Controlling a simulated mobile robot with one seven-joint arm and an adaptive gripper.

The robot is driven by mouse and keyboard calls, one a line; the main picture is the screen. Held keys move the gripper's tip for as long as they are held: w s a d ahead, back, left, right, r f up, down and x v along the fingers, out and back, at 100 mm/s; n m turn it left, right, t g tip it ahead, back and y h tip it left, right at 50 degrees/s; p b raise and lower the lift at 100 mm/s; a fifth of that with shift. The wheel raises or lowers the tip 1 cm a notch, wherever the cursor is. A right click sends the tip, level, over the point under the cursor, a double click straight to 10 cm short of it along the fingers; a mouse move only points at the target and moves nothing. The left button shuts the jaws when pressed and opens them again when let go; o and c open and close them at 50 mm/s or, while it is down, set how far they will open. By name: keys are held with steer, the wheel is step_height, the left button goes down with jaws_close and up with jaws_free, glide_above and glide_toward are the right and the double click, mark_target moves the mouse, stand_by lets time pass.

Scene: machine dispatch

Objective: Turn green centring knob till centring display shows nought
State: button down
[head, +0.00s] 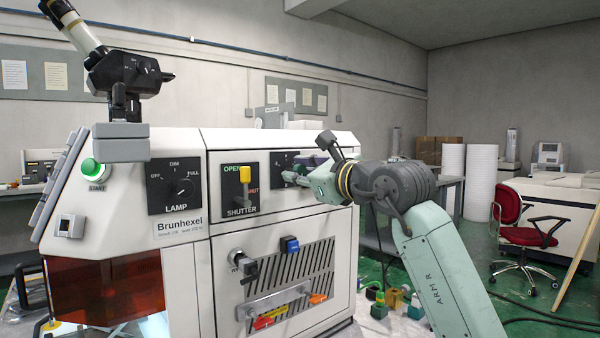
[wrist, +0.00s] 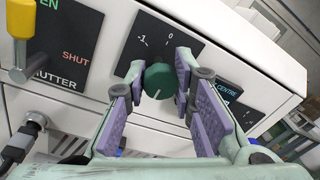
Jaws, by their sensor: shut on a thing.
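The green centring knob (wrist: 160,82) sits on a black dial plate (wrist: 152,32) with white marks "-1" and "0" above it. A short white line shows on the lower part of the knob's face. My gripper (wrist: 159,76) has its purple-padded fingers on either side of the knob and is shut on it. In the head view my gripper (head: 300,177) is at the machine's upper front panel and hides the knob. The centring display (wrist: 229,90), labelled "CENTRE", is right of the fingers and partly covered. I cannot read its value.
The yellow shutter lever (head: 245,174) and the lamp dial (head: 181,187) are left of my gripper on the machine (head: 180,262). Below are a blue knob (head: 290,245) and a vented panel with a grey handle (head: 270,302). A red chair (head: 520,235) stands far right.

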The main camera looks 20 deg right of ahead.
steer(key=m+b, duration=0.1)
steer(key=m, duration=0.3)
steer(key=shift+m, duration=0.4)
steer(key=c, duration=1.3)
jaws_free()
steer(key=v, duration=1.2)
steer(key=shift+r, duration=0.25)
